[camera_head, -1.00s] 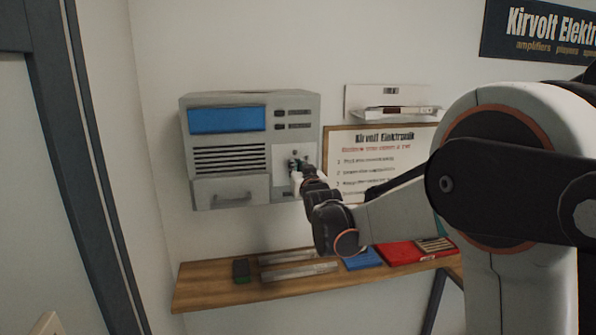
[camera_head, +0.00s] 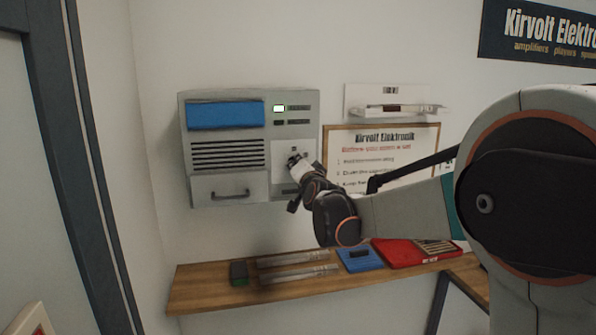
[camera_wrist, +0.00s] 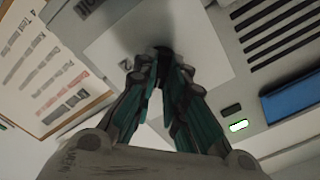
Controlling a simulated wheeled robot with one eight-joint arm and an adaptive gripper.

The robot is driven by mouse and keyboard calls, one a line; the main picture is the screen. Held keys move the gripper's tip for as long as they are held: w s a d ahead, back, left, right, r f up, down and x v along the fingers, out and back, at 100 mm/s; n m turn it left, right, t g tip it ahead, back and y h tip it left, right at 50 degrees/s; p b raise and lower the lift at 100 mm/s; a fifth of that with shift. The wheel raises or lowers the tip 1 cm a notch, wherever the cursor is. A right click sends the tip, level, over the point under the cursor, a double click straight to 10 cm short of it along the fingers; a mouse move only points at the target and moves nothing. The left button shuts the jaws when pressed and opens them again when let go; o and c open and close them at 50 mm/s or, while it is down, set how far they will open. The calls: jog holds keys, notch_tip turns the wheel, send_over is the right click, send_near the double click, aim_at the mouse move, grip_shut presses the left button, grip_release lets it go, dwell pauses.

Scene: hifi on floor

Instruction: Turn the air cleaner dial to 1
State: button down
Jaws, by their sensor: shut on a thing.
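The air cleaner (camera_head: 228,160) is a grey wall box with a blue panel, dark vent slots and a handled drawer. Its pale dial plate (camera_head: 285,152) is at the right of its front; it also shows in the wrist view (camera_wrist: 205,45). My gripper (camera_head: 297,160) reaches it from the right. In the wrist view, my gripper (camera_wrist: 163,58) has its teal fingers closed together on the dark dial (camera_wrist: 161,50). The fingers hide most of the dial, and I cannot read its setting. A small mark beside it is unclear. One indicator (camera_head: 279,108) is lit; it glows in the wrist view (camera_wrist: 238,126).
A wooden shelf (camera_head: 210,291) below holds a dark green block, metal bars, a blue item and a red case (camera_head: 400,252). A framed notice (camera_head: 375,160) hangs right of the cleaner, close to my arm. A small white wall shelf (camera_head: 385,108) is above it.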

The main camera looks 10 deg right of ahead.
jog(key=shift+m+b, duration=0.35)
jog(key=shift+m, duration=0.75)
jog(key=c, duration=1.6)
grip_release()
jog(key=shift+c, duration=0.2)
jog(key=s, duration=1.2)
jog(key=shift+s, duration=0.15)
